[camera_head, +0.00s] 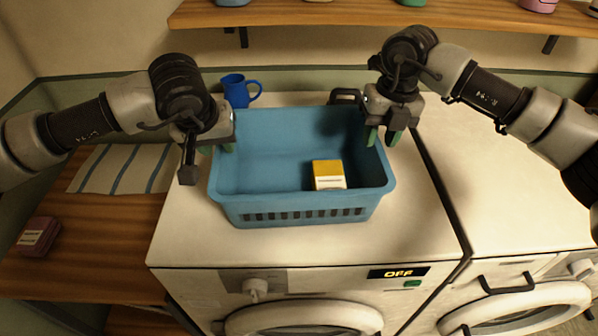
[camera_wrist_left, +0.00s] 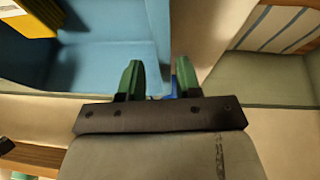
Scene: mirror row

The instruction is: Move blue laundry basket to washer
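The blue laundry basket (camera_head: 300,207) sits upright on top of the left white washer (camera_head: 420,235), whose panel reads OFF. A yellow and white box (camera_head: 327,174) lies inside the basket. My left gripper (camera_head: 216,148) is at the basket's left rim, its green fingers apart on either side of the wall. In the left wrist view, the left gripper (camera_wrist_left: 160,80) has a gap between its fingers, with the basket (camera_wrist_left: 105,65) at the left finger. My right gripper (camera_head: 384,137) is at the right rim, its green fingers apart around the wall.
A blue mug (camera_head: 238,91) stands behind the basket. A second machine (camera_head: 500,190) is at the right, its top clear. A wooden table (camera_head: 85,245) at the left holds a striped cloth (camera_head: 120,168) and a dark red box (camera_head: 38,236). A wooden shelf (camera_head: 400,17) runs above.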

